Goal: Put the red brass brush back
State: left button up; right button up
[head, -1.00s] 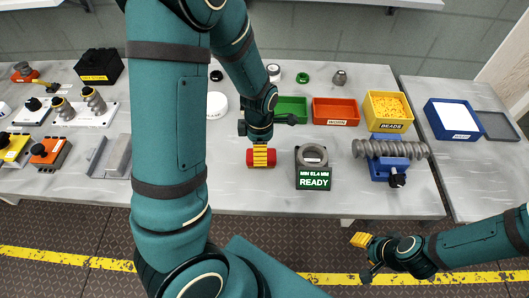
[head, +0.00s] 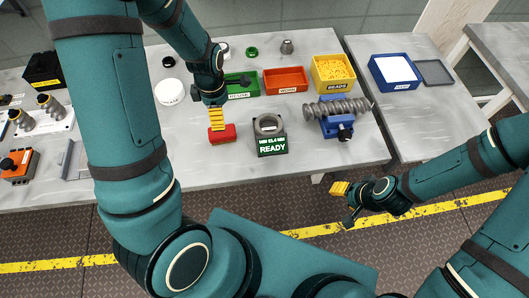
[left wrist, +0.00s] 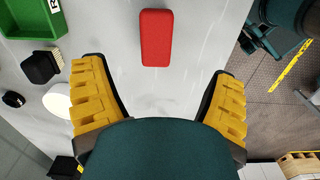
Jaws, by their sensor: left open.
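The red brush (head: 222,134) lies on the table as a plain red block, left of the READY gauge. No bristles show on it. My left gripper (head: 215,118) is just above and behind it, fingers pointing down. In the left wrist view, the red block (left wrist: 156,38) lies beyond the open fingertips (left wrist: 157,70), roughly centred between them, with nothing held. My right gripper (head: 341,188) hangs over the floor in front of the table, away from the objects; its finger opening is unclear.
Green (head: 241,86), red (head: 285,80) and yellow bead (head: 333,74) bins stand behind. The READY gauge (head: 270,135) and a screw on a blue stand (head: 337,117) are to the right. In the left wrist view, a black block with bristles (left wrist: 42,67) is near the green bin (left wrist: 30,18).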

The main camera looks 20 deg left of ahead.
pick_arm(q)
jog(key=d+f+m, duration=0.2)
jog(key=d+m, duration=0.1)
jog(key=s+d+f+m+h, duration=0.1)
jog(key=d+f+m, duration=0.4)
jog(key=d+m, duration=0.1)
jog(key=shift+s+d+f+m+t+h, duration=0.25)
jog(key=shift+s+f+m+t+h, duration=0.05)
jog(key=shift+s+m+t, duration=0.1)
jog(key=s+d+f+m, duration=0.1)
jog(key=d+m, duration=0.2)
jog(key=s+d+f+m+h, duration=0.1)
jog(key=d+m, duration=0.2)
jog(key=s+d+f+m+t, duration=0.1)
jog(key=s+d+f+m, duration=0.1)
jog(key=d+m, duration=0.1)
jog(key=shift+d+m+h, duration=0.2)
jog(key=shift+m+h, duration=0.2)
jog(key=shift+m, duration=0.1)
jog(key=shift+s+d+m, duration=0.3)
jog(key=shift+d+m, duration=0.25)
jog(key=shift+m, duration=0.15)
